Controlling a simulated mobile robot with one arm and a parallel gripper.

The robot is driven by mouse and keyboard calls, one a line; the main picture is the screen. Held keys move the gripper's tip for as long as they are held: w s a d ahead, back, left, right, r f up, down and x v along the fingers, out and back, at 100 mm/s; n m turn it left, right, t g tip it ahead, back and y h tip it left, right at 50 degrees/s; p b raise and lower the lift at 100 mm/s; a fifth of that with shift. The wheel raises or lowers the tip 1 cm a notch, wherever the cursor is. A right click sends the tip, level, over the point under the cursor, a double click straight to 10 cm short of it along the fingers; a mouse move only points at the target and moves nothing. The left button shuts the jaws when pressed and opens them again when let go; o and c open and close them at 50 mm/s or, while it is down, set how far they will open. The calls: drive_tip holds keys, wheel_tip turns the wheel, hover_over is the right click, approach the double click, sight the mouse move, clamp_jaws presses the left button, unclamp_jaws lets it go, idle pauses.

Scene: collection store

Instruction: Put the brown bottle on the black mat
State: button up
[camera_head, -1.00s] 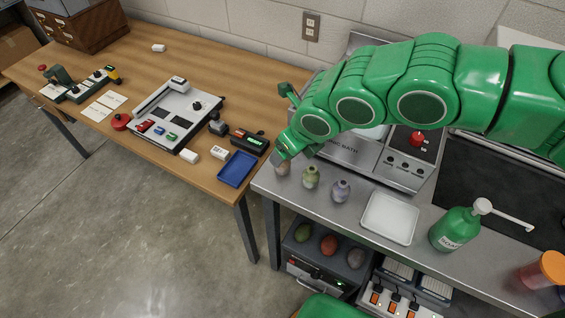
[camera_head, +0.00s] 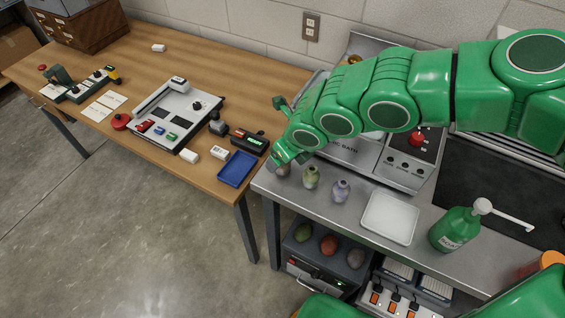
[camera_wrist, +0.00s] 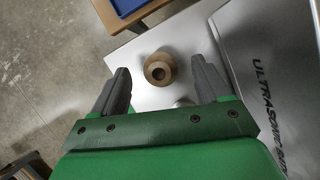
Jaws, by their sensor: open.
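The brown bottle (camera_wrist: 158,69) is a small round vase with an open mouth. In the wrist view it stands on the grey metal counter between the two fingers of my gripper. The fingers are spread, with clear gaps on both sides of it. In the head view my gripper (camera_head: 282,160) is at the counter's left end, and the bottle (camera_head: 283,170) is mostly hidden behind it. A large black flat area (camera_head: 490,190) lies at the right of the counter; I cannot tell whether it is a mat or a sink. Smaller black squares (camera_head: 182,121) show on a grey device.
A white tray (camera_head: 390,218) and a green pump bottle (camera_head: 455,229) are further right. The ultrasonic bath (camera_head: 350,150) stands behind. A blue tray (camera_head: 237,169) lies on the wooden table.

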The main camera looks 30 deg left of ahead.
drive_tip(key=shift+x, duration=1.15)
drive_tip(key=c, duration=1.3)
drive_tip(key=shift+r, duration=0.1)
drive_tip(key=shift+r, duration=0.8)
drive_tip(key=s+d+r, duration=0.6)
drive_tip(key=r, duration=0.1)
drive_tip(key=s+d+r, duration=0.4)
drive_tip(key=shift+r, duration=0.15)
